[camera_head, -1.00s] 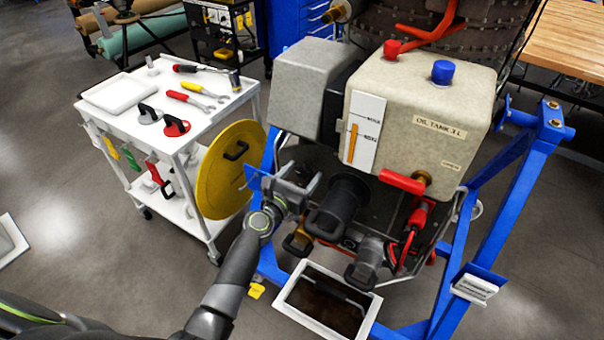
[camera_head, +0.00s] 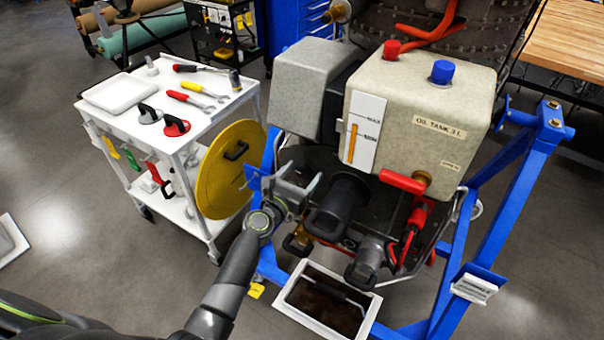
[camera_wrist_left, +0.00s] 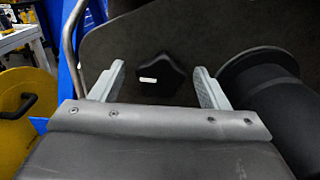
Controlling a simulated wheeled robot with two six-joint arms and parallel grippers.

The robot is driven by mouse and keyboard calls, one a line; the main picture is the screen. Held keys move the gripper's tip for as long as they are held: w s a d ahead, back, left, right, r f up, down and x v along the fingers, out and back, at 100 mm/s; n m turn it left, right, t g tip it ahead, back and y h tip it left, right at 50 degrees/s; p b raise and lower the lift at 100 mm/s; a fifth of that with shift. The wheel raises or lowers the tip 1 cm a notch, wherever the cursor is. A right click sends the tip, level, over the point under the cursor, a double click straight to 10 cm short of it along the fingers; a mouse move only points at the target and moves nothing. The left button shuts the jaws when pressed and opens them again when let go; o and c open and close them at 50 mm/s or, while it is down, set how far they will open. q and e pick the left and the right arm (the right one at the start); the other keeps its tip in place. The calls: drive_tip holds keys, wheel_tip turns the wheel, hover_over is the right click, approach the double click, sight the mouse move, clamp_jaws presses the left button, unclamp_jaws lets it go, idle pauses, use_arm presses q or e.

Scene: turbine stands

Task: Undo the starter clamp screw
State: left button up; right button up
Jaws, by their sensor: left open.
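A black star-shaped knob (camera_wrist_left: 162,76), which looks like the clamp screw, sits on a dark plate in the left wrist view. It has a small white mark on its face. My left gripper (camera_wrist_left: 158,70) is open, with one finger on each side of the knob and clear gaps between. I cannot tell how far the knob is beyond the fingertips. In the head view my left gripper (camera_head: 300,182) is beside a black cylinder (camera_head: 343,203) with a handle, likely the starter. The knob cannot be made out there. The right gripper is not in view.
The black cylinder (camera_wrist_left: 262,88) stands close to the right finger. Blue stand legs (camera_head: 487,215) flank the unit, and a grey oil tank (camera_head: 440,105) is above. A white-rimmed tray (camera_head: 290,305) lies below. A tool cart (camera_head: 130,130) and yellow disc (camera_head: 222,180) are left.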

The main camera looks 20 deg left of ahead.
sight(302, 173)
use_arm(q)
drive_tip(key=shift+o, duration=0.8)
drive_tip(key=shift+p+v, duration=0.45)
drive_tip(key=shift+v, duration=2.05)
